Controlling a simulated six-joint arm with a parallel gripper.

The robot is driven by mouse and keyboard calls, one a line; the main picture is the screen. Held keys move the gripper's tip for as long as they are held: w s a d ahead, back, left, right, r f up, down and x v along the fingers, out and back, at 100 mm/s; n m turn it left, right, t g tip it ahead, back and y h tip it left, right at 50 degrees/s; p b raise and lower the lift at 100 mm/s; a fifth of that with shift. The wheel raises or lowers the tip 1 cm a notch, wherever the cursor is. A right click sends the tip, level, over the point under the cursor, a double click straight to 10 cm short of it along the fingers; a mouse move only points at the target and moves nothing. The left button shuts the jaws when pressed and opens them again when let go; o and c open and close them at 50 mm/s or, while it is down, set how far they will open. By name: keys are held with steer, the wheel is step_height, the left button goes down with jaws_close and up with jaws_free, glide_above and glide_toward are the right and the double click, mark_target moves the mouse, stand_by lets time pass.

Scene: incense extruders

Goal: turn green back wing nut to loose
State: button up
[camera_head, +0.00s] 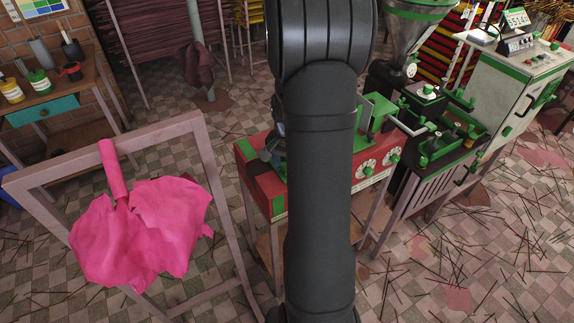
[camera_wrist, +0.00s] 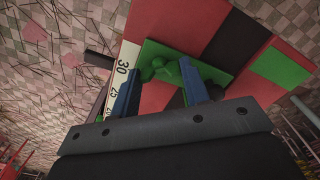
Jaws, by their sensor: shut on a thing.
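In the wrist view, a green wing nut (camera_wrist: 165,71) sits on a green plate (camera_wrist: 215,67) on the red-and-black top of a machine (camera_wrist: 195,22). My gripper (camera_wrist: 160,74) has its two blue fingers on either side of the nut and is shut on it. In the head view, the red machine (camera_head: 376,172) with green trim and white dials stands behind my dark arm. My arm hides its middle, the nut and most of my gripper there.
A white scale strip with numbers (camera_wrist: 122,68) lies left of the nut. A funnel machine (camera_head: 415,30) and a white-and-green cabinet (camera_head: 515,95) stand at the right. A wooden frame with pink cloth (camera_head: 140,235) stands at the left. Sticks litter the tiled floor.

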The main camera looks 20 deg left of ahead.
steer(key=shift+n, duration=2.1)
steer(key=o, duration=1)
steer(key=shift+r, duration=0.1)
step_height(320, 180, up, 17)
steer(key=shift+r, duration=0.15)
step_height(320, 180, down, 18)
steer(key=shift+r, duration=0.25)
